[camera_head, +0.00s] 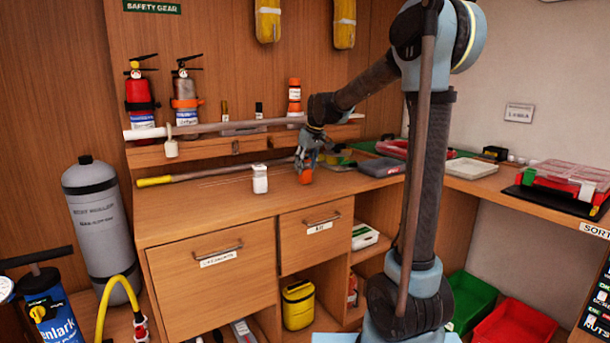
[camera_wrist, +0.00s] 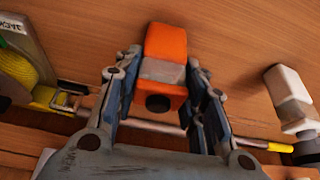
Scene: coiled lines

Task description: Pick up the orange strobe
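The orange strobe (camera_wrist: 164,68) has an orange body with a grey band and a dark round end. In the wrist view it sits between the two fingers of my gripper (camera_wrist: 164,72), on the wooden counter. The fingers flank it, with a narrow gap visible on the left side; contact on the right is hard to judge. In the head view the orange strobe (camera_head: 306,176) shows just under my gripper (camera_head: 307,165), partly covered by it. My gripper is open around the strobe, low over the counter.
A white bottle (camera_head: 260,179) stands left of the strobe; it also shows in the wrist view (camera_wrist: 289,92). A pole with a yellow end (camera_head: 155,181) lies along the counter behind. A yellow-green coil (camera_wrist: 24,55) is close at left in the wrist view. The counter's front left (camera_head: 185,215) is clear.

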